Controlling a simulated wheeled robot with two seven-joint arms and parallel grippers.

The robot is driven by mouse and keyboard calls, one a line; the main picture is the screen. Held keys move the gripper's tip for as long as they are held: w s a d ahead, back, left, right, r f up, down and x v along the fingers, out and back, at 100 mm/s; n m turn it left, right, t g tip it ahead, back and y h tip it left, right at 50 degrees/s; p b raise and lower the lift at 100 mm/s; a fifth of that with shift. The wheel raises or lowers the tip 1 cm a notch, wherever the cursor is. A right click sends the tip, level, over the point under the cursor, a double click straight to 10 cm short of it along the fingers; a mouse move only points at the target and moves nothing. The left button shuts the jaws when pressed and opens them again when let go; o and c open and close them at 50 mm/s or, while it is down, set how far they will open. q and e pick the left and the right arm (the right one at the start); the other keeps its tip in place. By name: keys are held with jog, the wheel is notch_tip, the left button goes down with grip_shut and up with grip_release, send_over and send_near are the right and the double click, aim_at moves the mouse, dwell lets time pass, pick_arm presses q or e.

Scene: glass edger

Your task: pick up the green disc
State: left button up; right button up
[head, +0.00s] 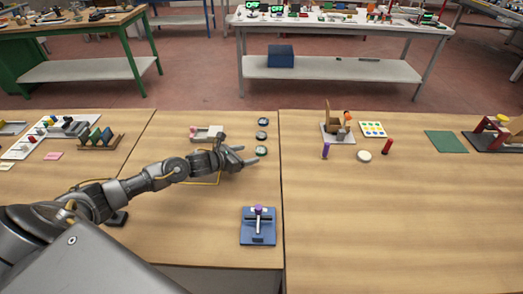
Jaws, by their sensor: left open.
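Several small dark-rimmed discs stand in a column on the wooden table. The nearest one, at the front of the column, looks green (261,151); its face is small in the picture. My left gripper (248,156) reaches in from the left and is open. Its fingertips are just left of the green disc. I cannot tell whether they touch it. The middle disc (261,136) and the far disc (263,121) lie behind it in the column. My right gripper is not in view.
A blue fixture with a purple-topped lever (257,227) stands near the front edge. A pale block device (207,133) sits behind my left wrist. A white round piece (364,156) and red cylinder (387,147) are on the right table. The table between fixture and discs is clear.

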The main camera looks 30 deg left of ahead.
aim_at(260, 150)
pick_arm(q)
jog(key=shift+w+d+r, duration=0.1)
jog(key=shift+r, duration=0.05)
jog(key=p+x, duration=0.1)
jog(key=x, duration=0.1)
jog(key=p+x, duration=0.1)
jog(key=x, duration=0.1)
jog(key=shift+w+d+r, duration=0.15)
jog(key=shift+w+d, duration=0.05)
jog(key=shift+w, duration=0.1)
jog(key=shift+w+d, duration=0.1)
jog(key=shift+w, duration=0.05)
jog(key=shift+f, duration=0.2)
jog(key=c, duration=1.1)
jog(key=shift+r, duration=0.1)
